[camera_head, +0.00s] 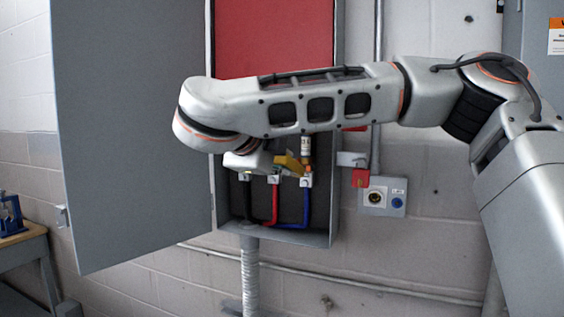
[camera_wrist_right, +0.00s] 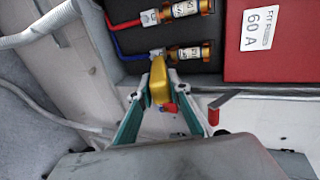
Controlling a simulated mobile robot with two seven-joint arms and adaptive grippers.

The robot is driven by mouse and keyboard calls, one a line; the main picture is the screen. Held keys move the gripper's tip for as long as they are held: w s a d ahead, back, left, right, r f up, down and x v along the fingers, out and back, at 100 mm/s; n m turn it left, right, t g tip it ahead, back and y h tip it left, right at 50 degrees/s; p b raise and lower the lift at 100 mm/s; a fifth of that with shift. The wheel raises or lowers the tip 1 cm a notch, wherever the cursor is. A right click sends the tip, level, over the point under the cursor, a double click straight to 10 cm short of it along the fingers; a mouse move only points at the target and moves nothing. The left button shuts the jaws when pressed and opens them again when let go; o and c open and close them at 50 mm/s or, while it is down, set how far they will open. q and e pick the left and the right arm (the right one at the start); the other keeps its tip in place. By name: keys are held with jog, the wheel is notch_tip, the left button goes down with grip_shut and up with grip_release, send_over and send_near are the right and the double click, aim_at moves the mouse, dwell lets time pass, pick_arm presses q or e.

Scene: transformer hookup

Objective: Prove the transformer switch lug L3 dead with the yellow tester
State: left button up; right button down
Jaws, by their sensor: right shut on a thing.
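The yellow tester (camera_wrist_right: 160,88) is held between the two teal-sided fingers of my right gripper (camera_wrist_right: 160,94) in the wrist view. Its upper end is at the lug of the blue cable (camera_wrist_right: 157,53), the last lug in the row. I cannot tell whether it touches the lug's metal. In the head view the tester (camera_head: 287,162) shows just above the lugs, left of the blue cable's lug (camera_head: 306,180). My right gripper (camera_head: 248,161) is partly hidden under my forearm there. No L3 marking is readable. My left gripper is not in view.
The grey switch box has its door (camera_head: 130,130) swung open to the left and a red panel (camera_head: 273,38) inside. Black, red (camera_head: 273,205) and blue cables run below. A red handle (camera_head: 360,178) and a socket plate (camera_head: 383,197) are at right.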

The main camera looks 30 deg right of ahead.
jog(key=shift+w+d, duration=0.4)
jog(key=shift+d, duration=0.1)
dwell(1.7)
jog(key=shift+s+a, duration=0.1)
jog(key=shift+a, duration=0.05)
jog(key=s+a, duration=0.4)
jog(key=a, duration=0.1)
jog(key=shift+a+b, duration=0.15)
jog(key=shift+b, duration=0.3)
jog(key=shift+f, duration=0.15)
